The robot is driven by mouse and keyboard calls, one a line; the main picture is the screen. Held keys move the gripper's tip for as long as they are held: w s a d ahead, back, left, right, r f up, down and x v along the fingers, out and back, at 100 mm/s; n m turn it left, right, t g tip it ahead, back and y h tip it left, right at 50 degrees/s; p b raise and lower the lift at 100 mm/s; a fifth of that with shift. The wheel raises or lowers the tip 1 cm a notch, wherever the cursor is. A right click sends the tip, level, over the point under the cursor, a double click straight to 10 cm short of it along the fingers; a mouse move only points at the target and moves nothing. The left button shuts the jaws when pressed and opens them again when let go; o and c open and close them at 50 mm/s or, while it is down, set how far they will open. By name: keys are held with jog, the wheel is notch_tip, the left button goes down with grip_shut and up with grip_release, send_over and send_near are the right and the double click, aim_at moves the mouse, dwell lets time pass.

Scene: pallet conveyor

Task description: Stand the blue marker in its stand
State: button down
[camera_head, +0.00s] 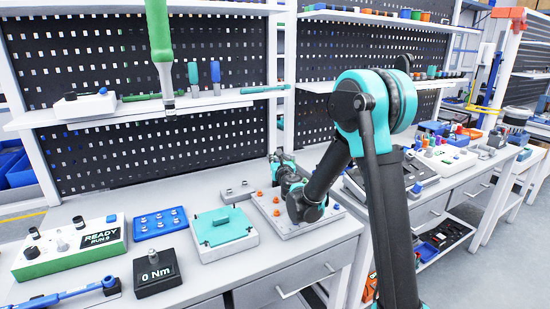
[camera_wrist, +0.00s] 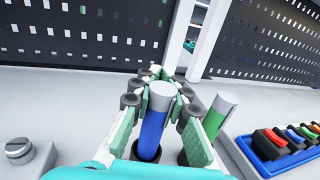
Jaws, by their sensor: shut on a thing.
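In the wrist view my gripper (camera_wrist: 160,84) is closed around a blue marker (camera_wrist: 153,132) with a grey top end. The marker stands roughly upright between the green-padded fingers. Its lower end meets a dark round ring (camera_wrist: 137,153); I cannot tell whether it is inside the ring or just above it. A green marker (camera_wrist: 215,122) with a grey top stands close to the right finger, beside another dark ring. The stand is mostly hidden by my fingers and the markers. In the head view I cannot make out the fingertips or the blue marker.
In the wrist view a grey knob (camera_wrist: 18,149) is at the left and a blue tray (camera_wrist: 258,156) with coloured parts at the right. Pegboards rise behind. In the head view a plate with orange knobs (camera_head: 300,226) and a teal-topped box (camera_head: 222,236) lie on the bench.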

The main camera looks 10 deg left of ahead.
jog(key=c, duration=1.4)
grip_release()
jog(key=shift+s, duration=0.1)
